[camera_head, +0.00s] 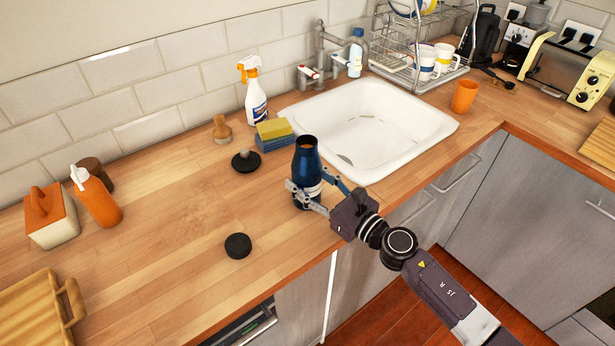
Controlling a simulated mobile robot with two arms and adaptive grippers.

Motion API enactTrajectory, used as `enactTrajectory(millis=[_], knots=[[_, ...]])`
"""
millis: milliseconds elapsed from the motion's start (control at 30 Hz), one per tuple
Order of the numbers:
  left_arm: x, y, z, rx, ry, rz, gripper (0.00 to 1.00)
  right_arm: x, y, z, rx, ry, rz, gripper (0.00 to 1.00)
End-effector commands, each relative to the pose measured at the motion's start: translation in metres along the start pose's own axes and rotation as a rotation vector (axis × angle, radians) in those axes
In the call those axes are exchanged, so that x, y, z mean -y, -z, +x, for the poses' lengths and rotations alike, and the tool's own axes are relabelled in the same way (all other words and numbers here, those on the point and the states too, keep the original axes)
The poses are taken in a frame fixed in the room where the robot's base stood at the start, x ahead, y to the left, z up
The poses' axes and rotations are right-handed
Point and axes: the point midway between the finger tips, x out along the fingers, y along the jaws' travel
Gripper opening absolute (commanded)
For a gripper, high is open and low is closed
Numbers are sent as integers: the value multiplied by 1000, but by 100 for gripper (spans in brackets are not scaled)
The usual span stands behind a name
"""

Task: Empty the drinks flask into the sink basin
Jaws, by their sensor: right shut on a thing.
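The drinks flask (306,163) is dark blue with a pale band low on its body and an open mouth at the top. It stands upright on the wooden worktop or just above it; I cannot tell which. My right gripper (308,194) is shut around its lower part from the right. The white sink basin (405,112) lies just behind and to the right of the flask. A round black lid-like disc (237,245) lies on the worktop in front and to the left. My left gripper is not in view.
An orange cup (464,96) and dish rack (408,78) are to the right. The left-middle worktop is clear.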

Motion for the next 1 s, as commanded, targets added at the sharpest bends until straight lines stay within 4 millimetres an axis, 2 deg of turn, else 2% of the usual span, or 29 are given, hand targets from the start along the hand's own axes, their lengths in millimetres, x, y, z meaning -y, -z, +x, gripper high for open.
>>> enactTrajectory(millis=[733,1000], knots=[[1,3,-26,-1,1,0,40,1,-32,1,8,1,-2,18],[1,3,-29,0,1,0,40,1,-35,1,7,1,-1,18]])
